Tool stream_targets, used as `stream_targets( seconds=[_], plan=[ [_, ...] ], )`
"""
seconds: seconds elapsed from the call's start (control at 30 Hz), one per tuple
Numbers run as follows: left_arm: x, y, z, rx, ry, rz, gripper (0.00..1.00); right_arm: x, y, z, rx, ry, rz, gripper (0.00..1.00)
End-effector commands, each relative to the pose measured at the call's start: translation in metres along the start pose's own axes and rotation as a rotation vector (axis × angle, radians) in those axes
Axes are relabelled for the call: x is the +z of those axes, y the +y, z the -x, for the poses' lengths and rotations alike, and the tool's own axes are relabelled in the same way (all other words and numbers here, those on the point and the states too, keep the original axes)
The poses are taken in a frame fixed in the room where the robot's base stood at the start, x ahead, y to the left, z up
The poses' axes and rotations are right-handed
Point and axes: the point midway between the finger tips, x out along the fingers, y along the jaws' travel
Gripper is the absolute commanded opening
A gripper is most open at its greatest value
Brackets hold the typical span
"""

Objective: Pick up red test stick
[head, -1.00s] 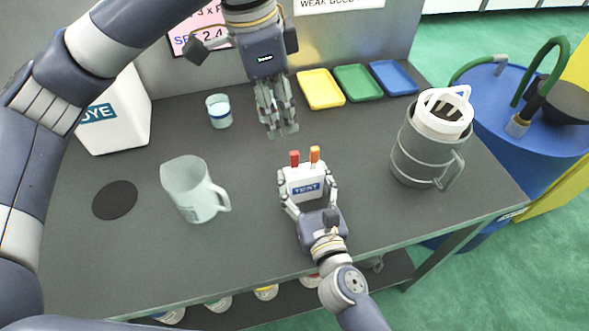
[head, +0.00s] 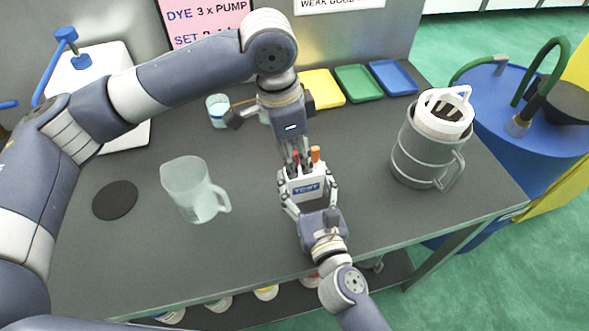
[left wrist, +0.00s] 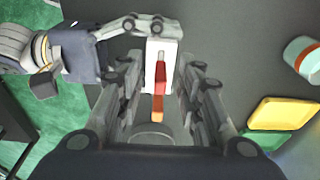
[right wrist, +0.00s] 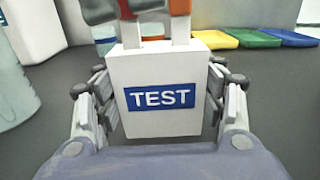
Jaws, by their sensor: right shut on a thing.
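The white holder labelled TEST (head: 306,189) stands upright over the table. It fills the middle of the right wrist view (right wrist: 160,115). My right gripper (head: 308,202) is shut on the holder's sides. Two sticks stand up from it, a red test stick (left wrist: 161,75) and an orange one (head: 315,154). My left gripper (head: 297,160) points down just above the holder. In the left wrist view its fingers are spread on both sides of the red stick, with the orange stick (left wrist: 157,108) close by. Whether a finger touches the red stick is hidden.
A clear jug (head: 193,190) and a dark round pad (head: 115,200) are to the left. A metal pot with a white basket (head: 425,150) stands at the right. Yellow (head: 322,88), green (head: 358,83) and blue (head: 393,77) trays and a cup (head: 218,110) are behind.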

Motion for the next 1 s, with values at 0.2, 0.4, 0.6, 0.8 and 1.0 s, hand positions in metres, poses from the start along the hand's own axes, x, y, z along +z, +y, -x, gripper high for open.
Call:
stream_targets(
  seconds=[0.2,0.4,0.6,0.8,1.0],
  plan=[
    [0.000,0.000,0.000,-0.001,0.001,0.000,0.21,0.000,0.000,0.000,0.000,0.000,0.000,0.41],
    [0.000,0.000,0.001,-0.001,0.001,0.000,0.00,0.000,0.000,0.000,0.000,0.000,0.000,0.41],
    [0.000,0.000,0.001,-0.001,0.001,0.000,0.00,0.000,0.000,0.000,0.000,0.000,0.000,0.41],
    [-0.003,-0.001,0.011,-0.004,0.004,0.000,0.00,0.000,0.000,0.000,0.000,0.000,0.000,0.41],
    [-0.009,0.000,0.049,-0.003,0.005,-0.001,0.00,0.000,0.000,0.000,0.000,0.000,0.000,0.41]
  ],
)
